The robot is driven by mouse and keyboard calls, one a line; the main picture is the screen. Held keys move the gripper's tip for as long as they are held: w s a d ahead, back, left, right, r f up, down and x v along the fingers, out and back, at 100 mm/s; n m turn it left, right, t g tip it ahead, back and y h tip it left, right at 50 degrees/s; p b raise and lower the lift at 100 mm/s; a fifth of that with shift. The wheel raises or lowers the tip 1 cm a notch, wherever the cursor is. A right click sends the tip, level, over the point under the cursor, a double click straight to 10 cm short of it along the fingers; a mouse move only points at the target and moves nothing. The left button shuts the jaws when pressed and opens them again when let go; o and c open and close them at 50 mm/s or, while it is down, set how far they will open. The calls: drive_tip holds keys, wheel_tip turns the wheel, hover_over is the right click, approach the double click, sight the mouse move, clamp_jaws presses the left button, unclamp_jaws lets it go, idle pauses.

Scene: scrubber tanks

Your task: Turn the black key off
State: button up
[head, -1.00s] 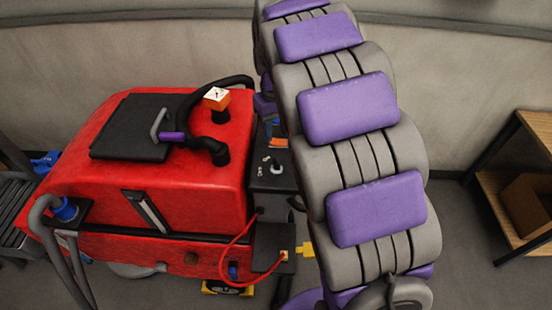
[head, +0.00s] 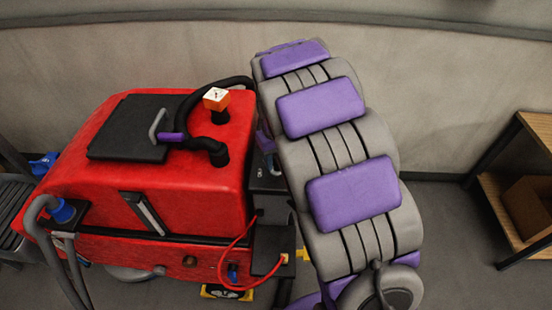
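The red scrubber machine (head: 190,185) stands at the left. A dark panel (head: 265,186) is on its right end, just left of my arm, with a small pale mark on it. My segmented grey and purple arm (head: 330,150) rises in front of the panel's right side and hides much of it. I cannot make out the black key clearly. My gripper is out of sight behind the arm, so its fingers and its contact with the key cannot be seen.
An orange-and-white block (head: 216,98) and a black hose (head: 185,105) sit on top of the machine. A red cable (head: 222,268) loops at its lower front. A wooden shelf (head: 515,190) stands at the right. Floor between arm and shelf is clear.

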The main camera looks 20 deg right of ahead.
drive_tip(key=shift+c, duration=0.3)
clamp_jaws()
drive_tip(key=n+p, duration=0.2)
drive_tip(key=n, duration=0.4)
drive_tip(key=n+p, duration=0.3)
drive_tip(key=n, duration=0.2)
drive_tip(key=shift+n, duration=0.4)
idle(0.5)
